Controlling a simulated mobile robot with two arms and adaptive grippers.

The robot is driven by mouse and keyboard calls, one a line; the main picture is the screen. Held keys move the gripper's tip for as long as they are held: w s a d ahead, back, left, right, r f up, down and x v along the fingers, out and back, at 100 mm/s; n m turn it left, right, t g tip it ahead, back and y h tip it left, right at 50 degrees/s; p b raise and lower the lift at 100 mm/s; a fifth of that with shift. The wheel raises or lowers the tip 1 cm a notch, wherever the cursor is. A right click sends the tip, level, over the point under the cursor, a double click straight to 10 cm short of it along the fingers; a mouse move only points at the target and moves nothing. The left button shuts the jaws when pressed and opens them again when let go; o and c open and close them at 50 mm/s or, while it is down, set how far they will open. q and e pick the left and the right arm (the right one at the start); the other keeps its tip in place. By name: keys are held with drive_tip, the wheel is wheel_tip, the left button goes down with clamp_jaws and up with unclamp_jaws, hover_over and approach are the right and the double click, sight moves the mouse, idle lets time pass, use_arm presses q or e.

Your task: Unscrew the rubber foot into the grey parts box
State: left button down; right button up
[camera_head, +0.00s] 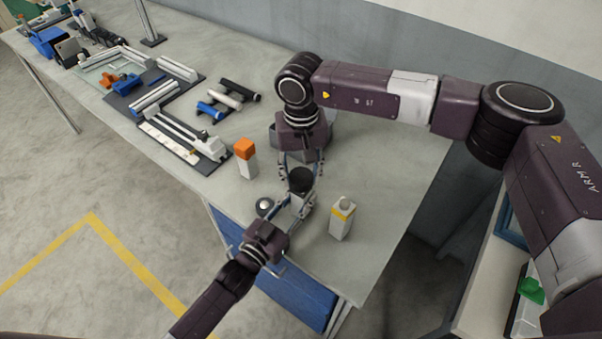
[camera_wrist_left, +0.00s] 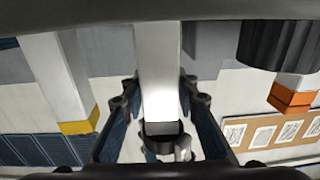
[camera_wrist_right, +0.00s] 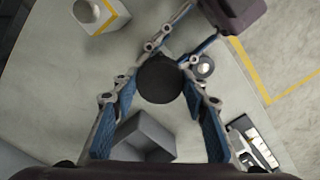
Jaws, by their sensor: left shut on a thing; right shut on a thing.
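The black round rubber foot (camera_head: 300,179) sits on top of an upright pale metal post (camera_head: 298,204). My right gripper (camera_head: 300,172) reaches in from behind and is shut on the foot, which shows as a black disc (camera_wrist_right: 160,79) between its fingers in the right wrist view. My left gripper (camera_head: 297,205) is shut on the post below, from the front. In the left wrist view, the post (camera_wrist_left: 160,75) is between the left fingers. The grey parts box (camera_head: 277,137) stands behind, partly hidden by my right gripper; it shows in the right wrist view (camera_wrist_right: 145,133).
A small dark round object with a pale top (camera_head: 265,206) is close to my left gripper. Trays and cylinders fill the table's far left.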

sight(301, 176)
drive_tip(key=shift+r, duration=0.15)
drive_tip(key=shift+r, duration=1)
drive_tip(key=shift+r, duration=2)
use_arm(q)
drive_tip(key=c, duration=1.4)
unclamp_jaws()
drive_tip(key=shift+c, duration=0.2)
